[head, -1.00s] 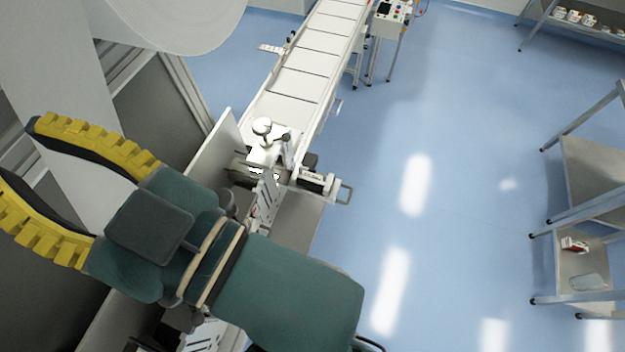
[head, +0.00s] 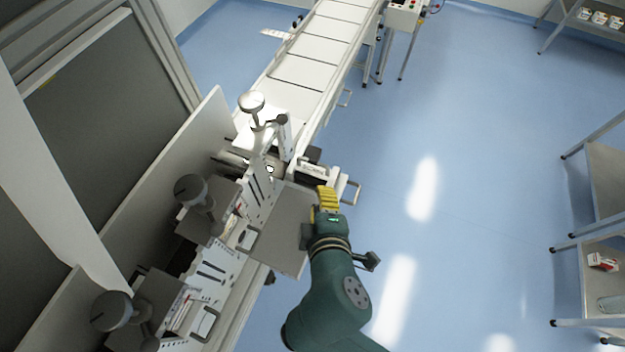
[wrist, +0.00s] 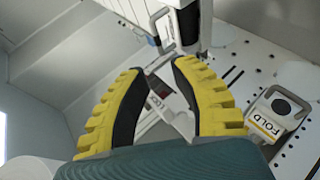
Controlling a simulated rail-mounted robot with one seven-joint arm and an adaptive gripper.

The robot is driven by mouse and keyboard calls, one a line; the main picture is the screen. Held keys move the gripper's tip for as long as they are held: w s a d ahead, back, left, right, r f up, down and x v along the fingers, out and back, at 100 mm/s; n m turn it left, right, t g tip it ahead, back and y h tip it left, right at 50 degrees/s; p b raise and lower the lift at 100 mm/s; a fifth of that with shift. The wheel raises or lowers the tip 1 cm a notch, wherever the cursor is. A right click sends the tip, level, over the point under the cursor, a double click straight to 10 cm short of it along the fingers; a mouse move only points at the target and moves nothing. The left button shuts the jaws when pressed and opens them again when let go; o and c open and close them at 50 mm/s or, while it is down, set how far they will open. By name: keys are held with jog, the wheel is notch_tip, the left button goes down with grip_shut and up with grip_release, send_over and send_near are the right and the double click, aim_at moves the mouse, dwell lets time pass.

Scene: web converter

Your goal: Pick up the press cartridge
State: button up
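A white block with a dark top and a grey loop handle, which looks like the press cartridge (head: 313,174), sits at the side of the machine by the conveyor's near end. Its label is too small to read. My gripper (head: 326,189) is just in front of it, partly overlapping it in the head view. In the wrist view, my gripper (wrist: 158,68) has its two yellow, black-lined fingers spread apart. A white body with a grey handle (wrist: 181,28), likely the same cartridge, is just past the fingertips. I cannot tell whether the fingers touch it.
A unit marked FOLD (wrist: 268,118) sits on a perforated white plate at the right of the wrist view. The conveyor (head: 305,70) runs away behind. Upright panels (head: 165,175) and knobs (head: 190,188) stand left. Open blue floor (head: 470,180) lies right, with shelves (head: 600,185) beyond.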

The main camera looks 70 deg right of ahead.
aim_at(314, 163)
jog(key=x, duration=1)
jog(key=p+x, duration=0.1)
jog(key=x, duration=0.5)
jog(key=shift+w+d+r, duration=0.15)
jog(key=shift+w+r, duration=0.1)
jog(key=shift+r, duration=0.15)
jog(key=shift+c, duration=0.2)
grip_shut()
jog(key=shift+r, duration=0.1)
